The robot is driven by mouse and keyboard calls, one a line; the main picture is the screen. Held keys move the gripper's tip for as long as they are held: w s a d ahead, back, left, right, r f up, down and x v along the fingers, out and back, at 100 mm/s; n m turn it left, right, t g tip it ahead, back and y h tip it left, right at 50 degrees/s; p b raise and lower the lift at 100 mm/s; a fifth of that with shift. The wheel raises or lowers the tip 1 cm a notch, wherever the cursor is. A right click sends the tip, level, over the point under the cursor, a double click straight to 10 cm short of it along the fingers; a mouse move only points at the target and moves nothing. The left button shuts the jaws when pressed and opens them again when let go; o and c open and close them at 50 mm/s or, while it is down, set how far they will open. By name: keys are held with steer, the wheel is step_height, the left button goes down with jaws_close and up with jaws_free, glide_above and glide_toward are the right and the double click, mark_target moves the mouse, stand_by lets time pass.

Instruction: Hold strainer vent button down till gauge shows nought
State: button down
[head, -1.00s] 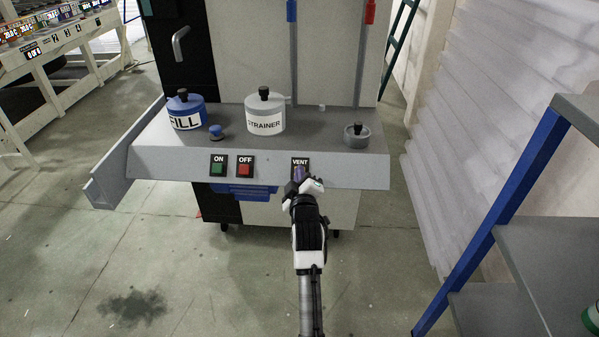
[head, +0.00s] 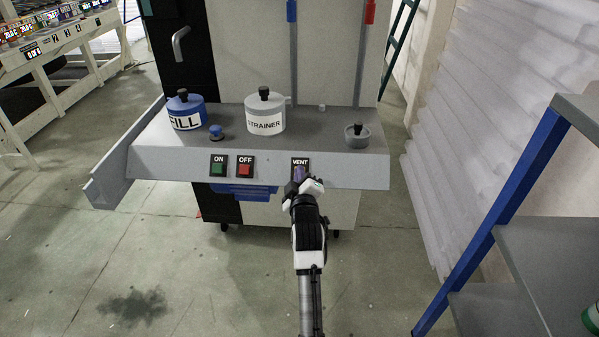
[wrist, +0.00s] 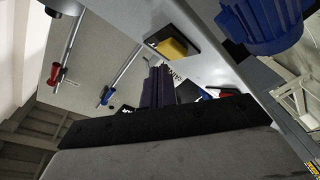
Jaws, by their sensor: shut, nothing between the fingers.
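My gripper (head: 299,173) is shut and empty, its purple fingers in front of the plate marked VENT (head: 300,162) on the console's front. In the head view the fingers hide the button below that label. The wrist view shows a yellow button (wrist: 172,47) on a black plate, just past the tips of my fingers (wrist: 157,72). I cannot tell whether they touch it or whether it is pressed in. The white pot labelled STRAINER (head: 265,112), with a black knob, stands on the console top. I cannot make out a gauge in either view.
The green ON button (head: 218,170) and red OFF button (head: 245,170) are left of my gripper. A blue FILL pot (head: 186,111), a blue knob (head: 216,132) and a small grey lidded pot (head: 357,136) stand on the console. A blue-framed shelf (head: 510,205) is at right.

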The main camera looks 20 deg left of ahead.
stand_by(0.4)
steer(key=shift+w+a+f+b, duration=0.1)
steer(key=shift+w+f+b, duration=0.2)
steer(key=shift+b, duration=0.05)
steer(key=shift+w+f+b, duration=0.25)
steer(key=shift+f+b, duration=0.05)
steer(key=shift+b, duration=0.05)
stand_by(1.8)
steer(key=shift+r, duration=0.1)
stand_by(1.6)
steer(key=shift+s+r+p, duration=0.5)
steer(key=shift+s, duration=0.05)
steer(key=shift+s+d+r+p, duration=0.3)
steer(key=shift+s+r+p, duration=0.5)
steer(key=shift+s+r, duration=0.1)
steer(key=shift+s+d+r+p, duration=0.3)
steer(key=shift+s+r+p, duration=0.5)
steer(key=shift+r, duration=0.1)
